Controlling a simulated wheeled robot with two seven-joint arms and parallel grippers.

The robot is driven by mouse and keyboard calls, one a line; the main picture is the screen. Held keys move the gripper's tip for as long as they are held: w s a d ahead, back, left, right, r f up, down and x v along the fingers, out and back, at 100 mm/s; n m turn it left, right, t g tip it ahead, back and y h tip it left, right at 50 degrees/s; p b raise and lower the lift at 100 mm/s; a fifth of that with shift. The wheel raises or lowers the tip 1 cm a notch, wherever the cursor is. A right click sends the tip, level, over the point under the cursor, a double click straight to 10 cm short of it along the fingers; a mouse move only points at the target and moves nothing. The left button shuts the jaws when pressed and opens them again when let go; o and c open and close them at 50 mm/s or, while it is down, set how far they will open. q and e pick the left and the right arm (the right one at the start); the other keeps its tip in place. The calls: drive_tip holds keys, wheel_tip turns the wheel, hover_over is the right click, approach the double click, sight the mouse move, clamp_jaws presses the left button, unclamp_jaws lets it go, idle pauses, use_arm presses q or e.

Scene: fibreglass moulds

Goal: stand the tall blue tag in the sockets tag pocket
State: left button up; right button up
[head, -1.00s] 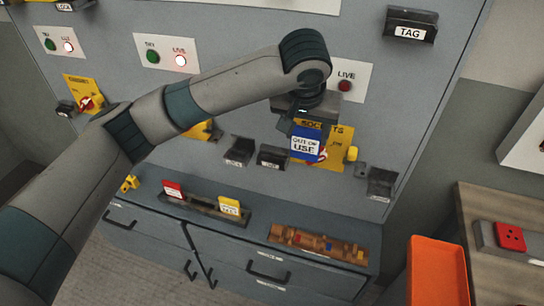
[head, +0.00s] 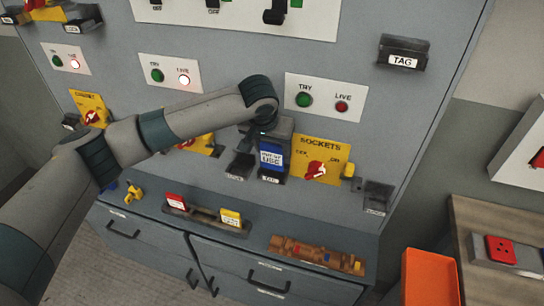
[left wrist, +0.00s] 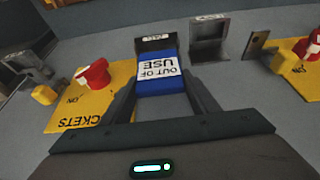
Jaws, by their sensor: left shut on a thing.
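The tall blue tag (head: 271,158), with a white OUT OF USE label, is held upright in my left gripper (head: 270,146), in front of the grey panel left of the yellow SOCKETS plate (head: 320,160). In the left wrist view, the two fingers lie on either side of the blue tag (left wrist: 162,84). The dark tag pocket (head: 271,179) is right at the tag's lower end, and it also shows in the left wrist view (left wrist: 154,43). I cannot tell how far the tag's end is inside it. My right gripper is out of view.
An empty dark holder (head: 239,167) sits just left of the pocket, and another (head: 376,198) is at the right. Below, a rack (head: 205,215) holds a red and a yellow tag. An orange bin (head: 430,278) stands at the lower right.

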sight(272, 156)
use_arm(q)
drive_tip(key=shift+f+p, duration=0.5)
drive_tip(key=shift+f, duration=0.1)
wheel_tip(272, 156, down, 2)
drive_tip(key=shift+p, duration=0.5)
drive_tip(key=shift+f, duration=0.4)
drive_tip(key=o, duration=1)
drive_tip(key=shift+f, duration=0.1)
